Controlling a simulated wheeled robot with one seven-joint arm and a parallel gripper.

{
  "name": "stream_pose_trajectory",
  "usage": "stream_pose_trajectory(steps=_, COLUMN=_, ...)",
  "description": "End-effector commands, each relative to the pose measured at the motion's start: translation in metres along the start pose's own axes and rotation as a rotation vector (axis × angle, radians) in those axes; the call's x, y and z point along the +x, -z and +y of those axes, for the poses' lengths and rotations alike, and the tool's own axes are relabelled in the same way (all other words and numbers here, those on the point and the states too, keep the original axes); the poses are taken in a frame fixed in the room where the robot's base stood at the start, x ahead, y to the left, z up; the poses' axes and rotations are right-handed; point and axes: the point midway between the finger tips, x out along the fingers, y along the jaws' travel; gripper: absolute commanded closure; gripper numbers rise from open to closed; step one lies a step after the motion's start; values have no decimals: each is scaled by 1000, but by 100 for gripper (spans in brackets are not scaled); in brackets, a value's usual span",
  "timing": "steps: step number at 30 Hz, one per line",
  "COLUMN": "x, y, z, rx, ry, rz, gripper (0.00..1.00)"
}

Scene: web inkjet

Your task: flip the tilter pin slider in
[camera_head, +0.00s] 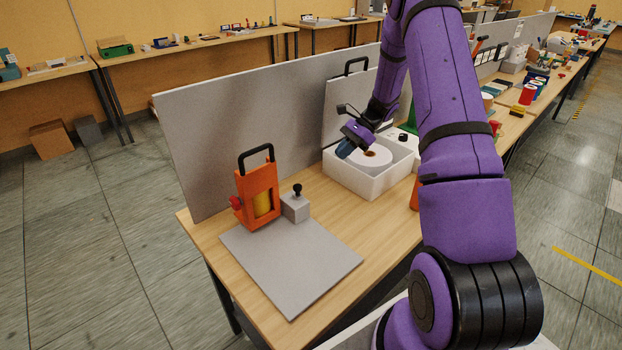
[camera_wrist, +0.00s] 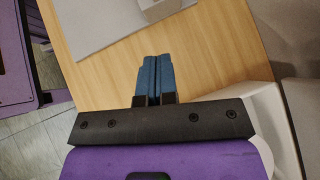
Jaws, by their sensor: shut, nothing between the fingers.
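An orange upright frame (camera_head: 243,205) with a black handle, a yellow cylinder (camera_head: 262,204) inside and a red knob (camera_head: 236,202) on its left side stands on the table. A small grey block (camera_head: 295,208) with a black ball knob stands just right of it. I cannot tell which part is the tilter pin slider. My gripper (camera_head: 344,149) is over the left part of the white box, apart from the orange frame and grey block. In the wrist view its blue fingers (camera_wrist: 155,62) are together and empty over bare wood.
The white open box (camera_head: 372,185) holds a white disc. A grey plate (camera_head: 290,262) lies at the table's front left; it also shows in the wrist view (camera_wrist: 85,22). A grey partition (camera_head: 200,150) stands behind. Bare wood (camera_head: 335,212) lies between plate and box.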

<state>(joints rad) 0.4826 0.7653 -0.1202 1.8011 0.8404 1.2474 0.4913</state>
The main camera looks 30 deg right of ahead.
Motion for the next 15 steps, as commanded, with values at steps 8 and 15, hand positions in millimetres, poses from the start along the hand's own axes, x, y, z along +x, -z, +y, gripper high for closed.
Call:
stream_pose_trajectory(steps=8, x=1, y=0, z=0, rx=0, ry=-1, rz=0, gripper=100)
stream_pose_trajectory(steps=15, x=23, y=-1, z=0, rx=1, ry=-3, rz=-1, gripper=100)
